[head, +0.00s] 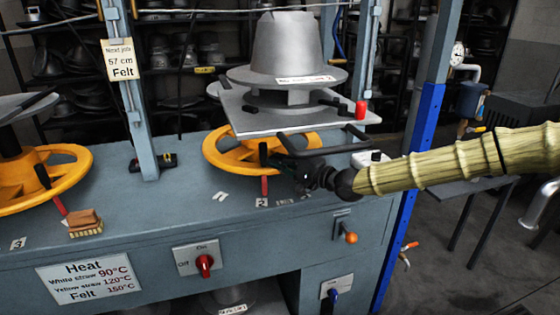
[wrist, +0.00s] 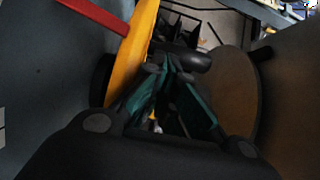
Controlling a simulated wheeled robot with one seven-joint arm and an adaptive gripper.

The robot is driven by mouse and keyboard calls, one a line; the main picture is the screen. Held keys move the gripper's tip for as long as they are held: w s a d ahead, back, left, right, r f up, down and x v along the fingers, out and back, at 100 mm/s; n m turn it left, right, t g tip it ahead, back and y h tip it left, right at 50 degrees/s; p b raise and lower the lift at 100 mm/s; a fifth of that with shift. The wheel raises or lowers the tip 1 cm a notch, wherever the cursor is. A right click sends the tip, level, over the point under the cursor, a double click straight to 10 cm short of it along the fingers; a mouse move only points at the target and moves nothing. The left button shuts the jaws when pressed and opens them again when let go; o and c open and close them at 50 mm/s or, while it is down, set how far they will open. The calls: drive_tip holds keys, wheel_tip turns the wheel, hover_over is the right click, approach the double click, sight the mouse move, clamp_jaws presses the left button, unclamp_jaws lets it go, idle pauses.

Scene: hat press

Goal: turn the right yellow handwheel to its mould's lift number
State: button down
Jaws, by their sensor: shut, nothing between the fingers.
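The right yellow handwheel (head: 222,152) lies below the grey metal mould (head: 285,45) and its plate. A dark upright knob (head: 263,153) stands on its rim, with a red pointer (head: 264,187) below. A small number card (head: 262,202) lies near the pointer; its figure is hard to read. The label (head: 303,79) on the mould's brim is too small to read surely. My gripper (head: 283,160) is shut and empty at the wheel's right front, close to the knob. In the wrist view the yellow rim (wrist: 134,48) passes beside the fingers; I cannot tell whether they touch.
A left yellow handwheel (head: 72,178) has a card reading 3 (head: 17,244) and a brush (head: 86,222) near it. A dark bar (head: 322,145) and the plate (head: 240,118) overhang my gripper. A red switch (head: 205,265) is on the front.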

drive_tip(key=w+d+p+v, duration=0.1)
drive_tip(key=p+v, duration=0.2)
drive_tip(key=v, duration=1)
drive_tip(key=s+a+f+n+g+h+p, duration=0.1)
drive_tip(key=s+a+f+g+h+p, duration=0.2)
drive_tip(key=s+f, duration=1)
drive_tip(key=s+a+f+g+h+p, duration=0.1)
drive_tip(key=s+f+g+h+p, duration=0.2)
drive_tip(key=s+f, duration=1)
drive_tip(key=s+d+f+n+g+h+p, duration=0.2)
drive_tip(key=s+d+f+h, duration=0.2)
drive_tip(key=s+d, duration=0.4)
drive_tip(key=s+d+f+n+g+h+p, duration=0.2)
drive_tip(key=s+d+f+h, duration=0.3)
drive_tip(key=s, duration=0.8)
drive_tip(key=d+f+n, duration=0.1)
drive_tip(key=d, duration=0.2)
drive_tip(key=shift+f, duration=0.3)
drive_tip(key=shift+s+d, duration=0.1)
